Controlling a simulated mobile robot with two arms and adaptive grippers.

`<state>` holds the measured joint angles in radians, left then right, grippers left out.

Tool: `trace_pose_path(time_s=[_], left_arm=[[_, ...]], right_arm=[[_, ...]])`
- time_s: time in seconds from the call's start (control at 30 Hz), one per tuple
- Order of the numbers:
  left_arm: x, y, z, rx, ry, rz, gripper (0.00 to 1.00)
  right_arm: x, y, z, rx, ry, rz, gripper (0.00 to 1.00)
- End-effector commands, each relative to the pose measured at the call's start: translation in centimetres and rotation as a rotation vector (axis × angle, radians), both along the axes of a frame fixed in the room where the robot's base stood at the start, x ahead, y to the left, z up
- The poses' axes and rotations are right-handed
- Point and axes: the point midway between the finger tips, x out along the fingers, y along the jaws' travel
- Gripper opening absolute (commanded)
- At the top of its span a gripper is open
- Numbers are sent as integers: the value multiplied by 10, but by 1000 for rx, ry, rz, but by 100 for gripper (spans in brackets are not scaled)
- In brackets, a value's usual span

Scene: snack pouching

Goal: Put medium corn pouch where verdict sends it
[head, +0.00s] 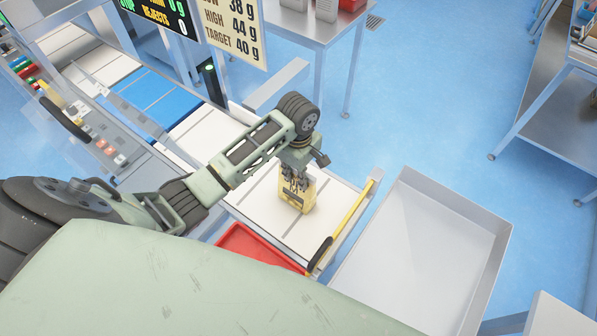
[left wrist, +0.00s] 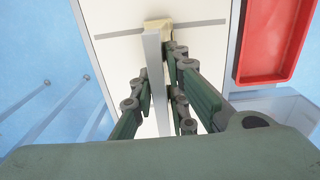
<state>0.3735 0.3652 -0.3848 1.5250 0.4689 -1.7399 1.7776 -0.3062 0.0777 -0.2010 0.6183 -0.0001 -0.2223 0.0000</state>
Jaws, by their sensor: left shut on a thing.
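The yellow corn pouch (head: 298,194) stands upright on, or just above, the white belt (head: 265,210) near its end. My left gripper (head: 296,178) comes down from above and is shut on the pouch's upper part. In the left wrist view my left gripper's fingers (left wrist: 160,95) close in on both sides of a pale upright strip, and a tan part of the pouch (left wrist: 157,24) shows beyond them. A board (head: 232,28) reads HIGH 44 g and TARGET 40 g; its low line looks like 38 g. The display (head: 165,12) beside it shows 0 g and rejects 0. My right gripper is not in view.
A red bin (head: 262,248) lies at the belt's near side; it also shows in the left wrist view (left wrist: 270,75). A yellow-and-black bar (head: 345,225) crosses the belt's end. Beyond it is a large, empty grey tray (head: 425,240). A control panel (head: 105,145) stands left.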

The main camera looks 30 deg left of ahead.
Motion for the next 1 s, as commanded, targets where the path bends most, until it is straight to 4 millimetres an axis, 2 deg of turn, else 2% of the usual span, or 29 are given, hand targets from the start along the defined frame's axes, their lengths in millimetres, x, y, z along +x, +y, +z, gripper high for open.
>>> trace_pose_path(time_s=[0.17, 0.2, 0.4, 0.77, 0.87, 1.0], left_arm=[[0, 0, -3, -1, 1, 1, 0], [0, 0, -2, 0, 0, 1, 18], [0, 0, -2, 0, 0, 0, 33], [1, 0, 3, 0, -3, -1, 33], [2, -1, 14, -1, -6, -1, 33], [2, -1, 42, -2, -8, -1, 33]], right_arm=[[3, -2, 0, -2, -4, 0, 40], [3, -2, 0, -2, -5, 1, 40], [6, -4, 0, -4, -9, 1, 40], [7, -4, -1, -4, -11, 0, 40], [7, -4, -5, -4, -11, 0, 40], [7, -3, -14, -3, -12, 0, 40]])
